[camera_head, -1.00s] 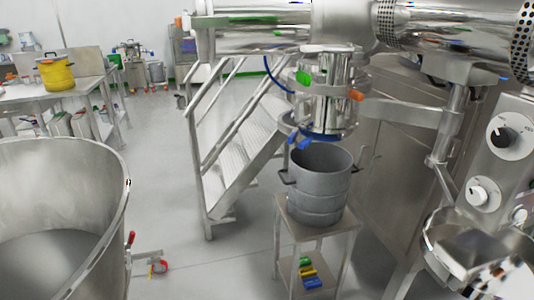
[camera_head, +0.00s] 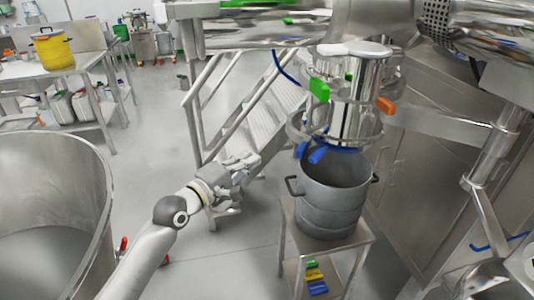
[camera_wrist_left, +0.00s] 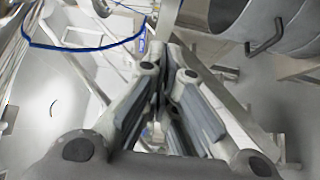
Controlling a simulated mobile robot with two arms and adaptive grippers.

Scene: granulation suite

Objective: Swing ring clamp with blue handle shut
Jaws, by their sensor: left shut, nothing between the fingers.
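The blue handle (camera_head: 318,154) sits at the lower left of the steel vessel (camera_head: 357,105), on a ring clamp (camera_head: 303,132) around the vessel's lower end. A second small blue part shows just left of it. I cannot tell how far the clamp is open. My left gripper (camera_head: 254,164) is left of the blue handle and apart from it, in front of the stairs. Its fingers are shut and empty; they also show closed together in the left wrist view (camera_wrist_left: 172,62). My right gripper is not in view.
A grey pot (camera_head: 335,200) with side handles stands below the vessel on a small steel stand (camera_head: 348,242). It also shows in the left wrist view (camera_wrist_left: 275,22). Green (camera_head: 319,89) and orange (camera_head: 386,105) handles sit higher up. A large steel bowl (camera_head: 95,165) stands left.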

